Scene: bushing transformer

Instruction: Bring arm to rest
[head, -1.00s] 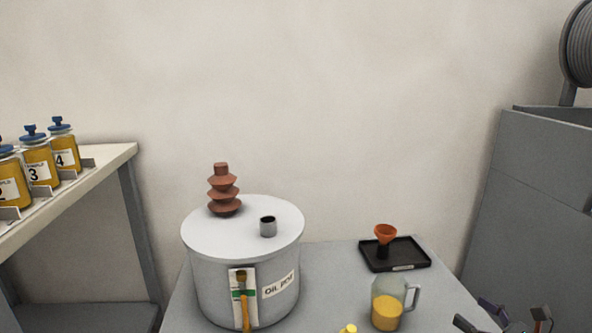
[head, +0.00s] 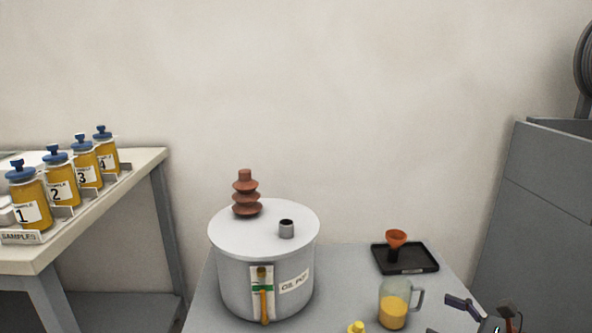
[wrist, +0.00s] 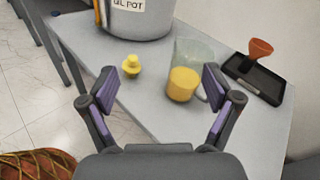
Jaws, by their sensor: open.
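My gripper (wrist: 160,88) is open and empty in the wrist view, its two fingers spread wide above the front of the grey table (wrist: 215,135). In the head view only part of my gripper (head: 488,318) shows at the lower right corner. A glass jug (head: 394,303) with yellow liquid stands on the table; in the wrist view the jug (wrist: 185,84) lies beyond the fingers, apart from them. A small yellow object (wrist: 132,66) stands to its left. The grey oil pot (head: 235,275) stands at the table's left, with a brown ribbed bushing (head: 245,195) on its lid.
An orange funnel (head: 396,239) stands on a black tray (head: 420,268) at the table's back right. A shelf at left (head: 110,205) holds several numbered sample jars (head: 60,178). A grey cabinet (head: 545,200) is at the right. A brown-orange patterned object (wrist: 38,165) shows at lower left in the wrist view.

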